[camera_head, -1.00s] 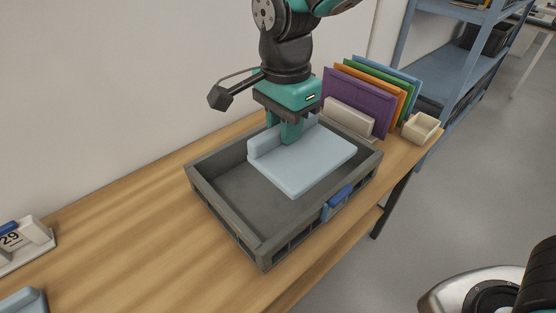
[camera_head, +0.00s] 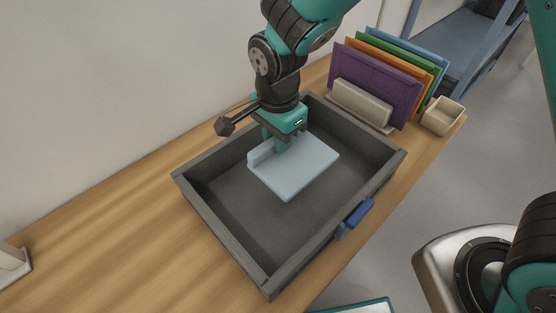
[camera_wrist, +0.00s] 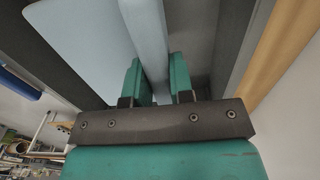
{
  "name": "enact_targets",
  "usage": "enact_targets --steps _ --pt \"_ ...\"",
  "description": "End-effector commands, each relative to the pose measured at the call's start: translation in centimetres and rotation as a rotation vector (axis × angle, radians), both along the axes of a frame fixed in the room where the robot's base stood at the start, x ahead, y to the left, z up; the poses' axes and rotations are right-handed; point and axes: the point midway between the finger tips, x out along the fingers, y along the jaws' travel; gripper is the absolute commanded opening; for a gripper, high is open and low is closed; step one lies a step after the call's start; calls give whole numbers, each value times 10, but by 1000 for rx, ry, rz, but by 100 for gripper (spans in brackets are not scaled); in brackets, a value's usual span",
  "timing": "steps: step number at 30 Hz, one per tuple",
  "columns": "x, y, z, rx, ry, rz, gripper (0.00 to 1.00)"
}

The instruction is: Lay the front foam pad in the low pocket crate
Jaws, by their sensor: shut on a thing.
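The light blue foam pad (camera_head: 300,168) is a flat slab with a raised strip along its left edge. It is inside the outline of the grey low pocket crate (camera_head: 232,262), toward the back. My gripper (camera_head: 282,147) is above the pad, shut on its raised strip. In the wrist view the two green fingers (camera_wrist: 157,80) stand on either side of the strip, and the pad (camera_wrist: 80,35) spreads to the left. I cannot tell whether the pad's underside touches the crate floor.
The crate stands on a wooden table (camera_head: 110,215) against a pale wall, with a blue latch (camera_head: 356,216) on its right side. Behind are upright coloured folders (camera_head: 375,85) in a holder and a small cream box (camera_head: 442,116). The crate's front floor is bare.

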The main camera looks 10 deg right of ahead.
Motion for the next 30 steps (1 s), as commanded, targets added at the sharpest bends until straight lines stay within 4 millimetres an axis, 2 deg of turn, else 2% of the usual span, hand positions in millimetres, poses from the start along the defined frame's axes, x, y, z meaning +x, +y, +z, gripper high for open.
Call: enact_targets --steps 1,3,8,15,28,29,30 --pt "0 -1 -12 -2 3 -1 0" --pt "0 -1 -21 -1 1 -1 0" --pt "0 -1 -34 0 0 -3 0" --pt "0 -2 -69 -1 1 -3 0" --pt "1 -1 -76 1 -1 -3 0" --pt "1 -1 -75 1 -2 -3 28" --pt "1 -1 -75 1 -2 -3 38"
